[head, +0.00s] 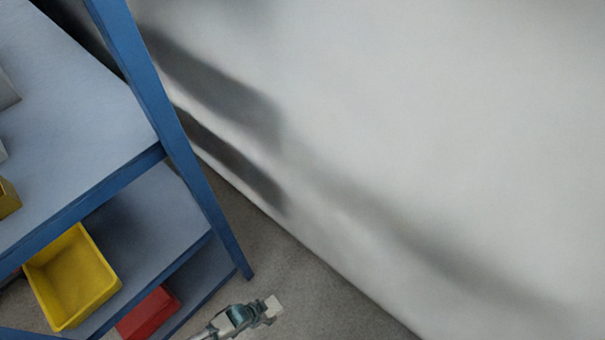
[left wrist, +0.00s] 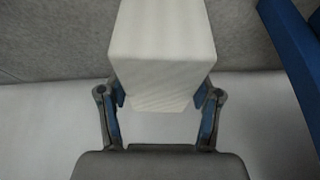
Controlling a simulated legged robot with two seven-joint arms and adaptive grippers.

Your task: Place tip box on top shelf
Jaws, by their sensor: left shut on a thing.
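My left gripper (head: 262,313) is at the bottom of the head view, to the right of the shelf unit and low down. It is shut on a white box, the tip box (left wrist: 162,50), which fills the space between its fingers in the left wrist view. A small pale part of the tip box (head: 274,307) shows at the fingertips in the head view. The top shelf (head: 75,120) is the grey-blue board at upper left in the head view, well apart from the gripper. My right gripper is not in view.
The blue shelf frame (head: 150,95) has a post between the gripper and the boards. A yellow bin (head: 72,278) and a red bin (head: 148,312) sit on lower shelves. White and yellow items show at the top shelf's left edge. A pale wall (head: 430,130) fills the right.

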